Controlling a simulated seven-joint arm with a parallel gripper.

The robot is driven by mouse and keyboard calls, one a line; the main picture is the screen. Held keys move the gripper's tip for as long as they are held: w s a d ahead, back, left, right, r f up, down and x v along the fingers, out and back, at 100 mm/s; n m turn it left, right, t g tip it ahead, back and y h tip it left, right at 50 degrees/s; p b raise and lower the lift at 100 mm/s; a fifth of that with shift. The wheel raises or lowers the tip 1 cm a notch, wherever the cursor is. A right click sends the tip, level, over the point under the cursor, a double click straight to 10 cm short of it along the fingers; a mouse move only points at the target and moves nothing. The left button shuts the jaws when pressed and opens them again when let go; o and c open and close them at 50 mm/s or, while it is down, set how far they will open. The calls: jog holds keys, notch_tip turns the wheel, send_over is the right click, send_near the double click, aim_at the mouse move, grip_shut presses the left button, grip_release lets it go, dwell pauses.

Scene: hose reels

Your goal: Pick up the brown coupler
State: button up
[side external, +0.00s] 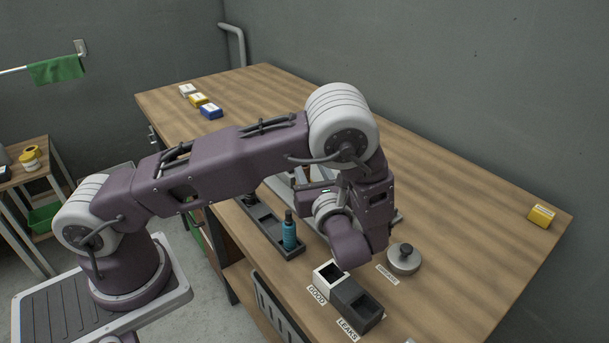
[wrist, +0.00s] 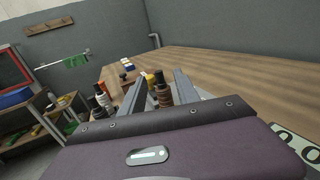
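A dark brown coupler (wrist: 163,95) shows in the wrist view, upright, beyond the front edge of my gripper housing. My gripper (wrist: 160,82) shows there as two grey fingers, spread apart, one on each side of the brown coupler in the picture. The gap between them looks wider than the coupler, and I cannot tell how far the fingertips reach past it.
A teal bottle-like piece (side external: 289,235) stands in a dark tray (side external: 262,218). White GOOD (side external: 322,280) and dark LEAKS (side external: 358,318) bins sit near the front edge. A round grey weight (side external: 403,260) and yellow block (side external: 541,217) lie right. The table's right side is mostly clear.

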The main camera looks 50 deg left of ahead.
jog(key=x, duration=0.7)
jog(key=shift+a, duration=0.25)
grip_shut()
dwell(1.0)
